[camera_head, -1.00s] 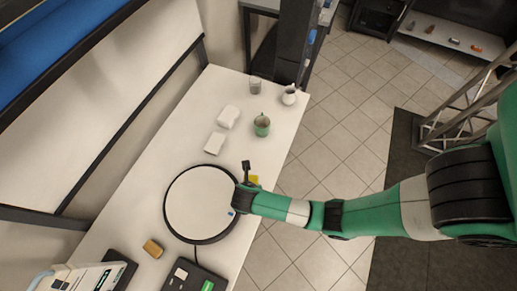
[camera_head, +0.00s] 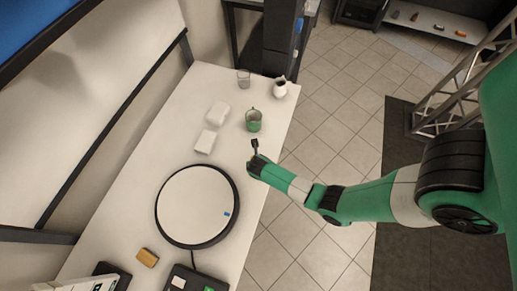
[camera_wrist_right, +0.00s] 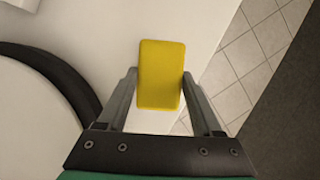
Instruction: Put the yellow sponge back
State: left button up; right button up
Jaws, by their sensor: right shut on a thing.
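The yellow sponge (camera_wrist_right: 161,58) is between the two fingers of my right gripper (camera_wrist_right: 159,80), which is shut on it. In the right wrist view it stands out in front of the fingertips, above the white table (camera_wrist_right: 207,20) near its edge. In the head view my right gripper (camera_head: 256,152) is over the table's right edge, below the green mug and apart from it. The sponge is hidden there behind the gripper. My left gripper is not in view.
A round white disc with a black rim (camera_head: 190,205) takes up the middle of the table. Further up are two white blocks (camera_head: 217,113), a green mug (camera_head: 254,121), a white jug (camera_head: 279,88) and a glass (camera_head: 243,78). A tan block (camera_head: 147,257) and black devices (camera_head: 185,277) are at the bottom.

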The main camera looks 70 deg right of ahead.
jog(key=shift+d+f, duration=0.2)
jog(key=shift+f, duration=0.05)
jog(key=shift+d+f+b, duration=0.15)
jog(key=shift+f+b, duration=0.3)
jog(key=shift+f, duration=0.5)
jog(key=shift+d+f+b, duration=0.15)
jog(key=shift+f+b, duration=0.25)
jog(key=shift+f, duration=0.5)
jog(key=shift+f, duration=0.15)
jog(key=o, duration=1.3)
